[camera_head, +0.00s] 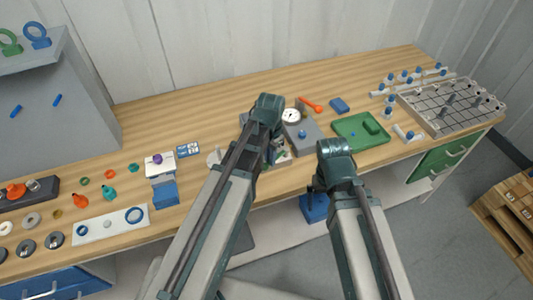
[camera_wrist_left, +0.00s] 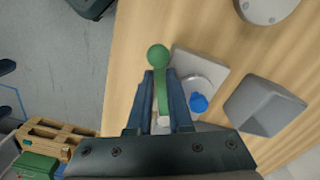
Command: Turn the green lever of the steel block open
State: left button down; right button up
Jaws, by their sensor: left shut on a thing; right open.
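The green lever (camera_wrist_left: 158,56) with its round knob shows in the left wrist view. My left gripper (camera_wrist_left: 160,78) is shut on the lever's stem, one finger on each side, with the knob past the fingertips. The pale steel block (camera_wrist_left: 208,66) lies beneath and to the right of the lever, with a blue knob (camera_wrist_left: 198,102) nearby; my gripper hides part of it. In the head view the steel block (camera_head: 284,158) is largely hidden behind my left arm. My right gripper (camera_head: 316,184) is open and empty near the table's front edge, partly hidden by its wrist.
A pressure gauge (camera_head: 291,115) and an orange-handled tool (camera_head: 311,104) lie behind the block. A green tray (camera_head: 361,142) is to the right. A blue-based block (camera_head: 165,193) and several small fittings stand left. The back of the table is clear.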

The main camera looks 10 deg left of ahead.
pick_arm(q)
jog(key=d+n, duration=0.8)
jog(key=n, duration=0.5)
jog(key=shift+d, duration=0.4)
jog(key=shift+w, duration=0.15)
jog(key=c, duration=0.8)
grip_release()
notch_tip(320, 180, up, 14)
jog(key=p, duration=1.4)
